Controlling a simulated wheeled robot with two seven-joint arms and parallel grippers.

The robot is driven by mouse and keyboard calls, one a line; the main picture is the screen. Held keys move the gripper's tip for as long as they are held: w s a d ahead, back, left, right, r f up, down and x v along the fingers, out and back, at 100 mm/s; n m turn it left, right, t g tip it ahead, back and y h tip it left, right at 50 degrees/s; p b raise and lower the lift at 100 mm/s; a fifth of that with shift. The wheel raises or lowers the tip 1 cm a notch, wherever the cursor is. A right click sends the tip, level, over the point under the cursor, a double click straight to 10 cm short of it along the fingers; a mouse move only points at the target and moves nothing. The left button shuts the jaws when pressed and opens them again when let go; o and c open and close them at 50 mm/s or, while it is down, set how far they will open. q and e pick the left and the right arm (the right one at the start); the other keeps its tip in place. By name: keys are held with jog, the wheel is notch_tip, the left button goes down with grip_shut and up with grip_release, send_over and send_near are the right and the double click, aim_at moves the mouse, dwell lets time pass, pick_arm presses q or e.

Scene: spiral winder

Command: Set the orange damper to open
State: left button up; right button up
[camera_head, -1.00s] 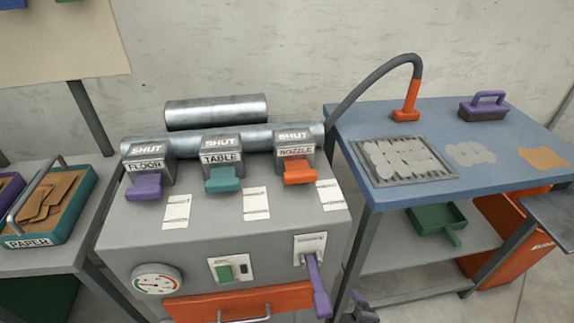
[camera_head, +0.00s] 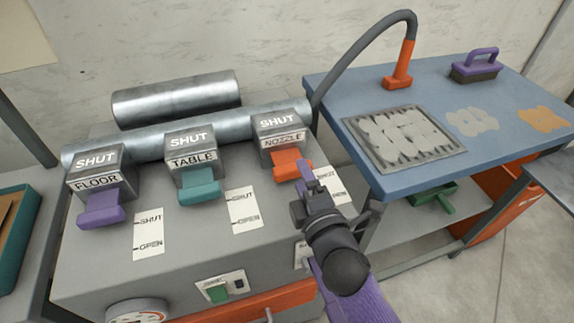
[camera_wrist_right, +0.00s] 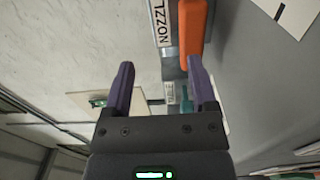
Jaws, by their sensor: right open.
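The orange damper handle (camera_head: 290,166) sticks out of the grey NOZZLE box (camera_head: 280,132), whose top reads SHUT. In the right wrist view the orange handle (camera_wrist_right: 193,28) lies just beyond the right-hand finger, beside the NOZZLE label. My right gripper (camera_head: 308,176) is open, with its purple fingertips close to the handle's right end. The gripper partly covers the NOZZLE scale card (camera_head: 332,188). My left gripper is out of view.
To the left stand the purple FLOOR handle (camera_head: 101,209) and teal TABLE handle (camera_head: 199,187), their boxes also reading SHUT. A metal pipe (camera_head: 226,124) runs behind the boxes. A blue table (camera_head: 380,103) with a hose (camera_head: 355,48) and purple-handled brush (camera_head: 475,66) stands right.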

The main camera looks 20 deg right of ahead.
aim_at(289, 163)
jog(key=f, duration=0.1)
jog(key=f+b, duration=0.1)
jog(key=f, duration=0.1)
jog(key=f+b, duration=0.1)
jog(key=shift+w+f, duration=0.15)
jog(key=shift+w, duration=0.15)
jog(key=w, duration=0.4)
jog(key=w+b, duration=0.1)
jog(key=w, duration=0.1)
jog(key=shift+a+r, duration=0.1)
jog(key=shift+r, duration=0.2)
jog(key=shift+w, duration=0.25)
jog(key=shift+w+r, duration=0.1)
jog(key=shift+w, duration=0.15)
jog(key=c, duration=0.9)
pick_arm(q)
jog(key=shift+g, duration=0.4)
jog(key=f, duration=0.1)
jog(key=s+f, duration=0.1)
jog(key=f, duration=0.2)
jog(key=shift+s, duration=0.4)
pick_arm(e)
grip_shut()
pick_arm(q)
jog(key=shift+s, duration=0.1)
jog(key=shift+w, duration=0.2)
